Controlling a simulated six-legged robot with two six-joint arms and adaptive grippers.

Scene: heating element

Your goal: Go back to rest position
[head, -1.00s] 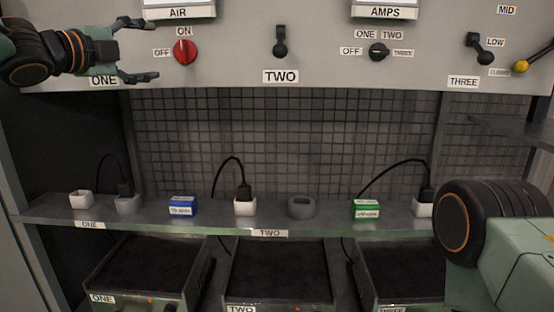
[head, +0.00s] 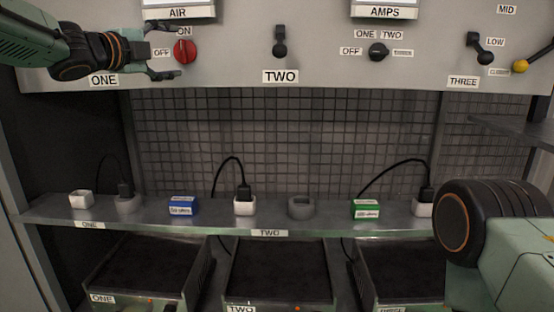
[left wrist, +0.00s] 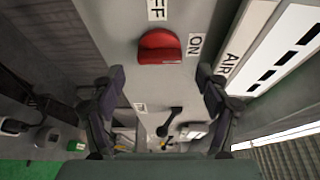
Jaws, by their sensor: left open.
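My left gripper (head: 172,52) is in the upper left of the head view, in front of the panel (head: 230,70). Its fingers are spread around the red air knob (head: 185,51), and I cannot tell from the head view whether they touch it. In the left wrist view the open fingers (left wrist: 160,95) stand apart with the red knob (left wrist: 159,47) ahead, between the OFF and ON labels, and nothing is held. My right arm shows at the lower right of the head view; its gripper is not visible.
A shelf (head: 330,224) below carries a blue box (head: 183,205), a green box (head: 366,209), plugs with cables and grey and white sockets. Open drawers (head: 278,270) are underneath. Black levers (head: 280,42) and an amps knob (head: 378,51) are on the panel to the right.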

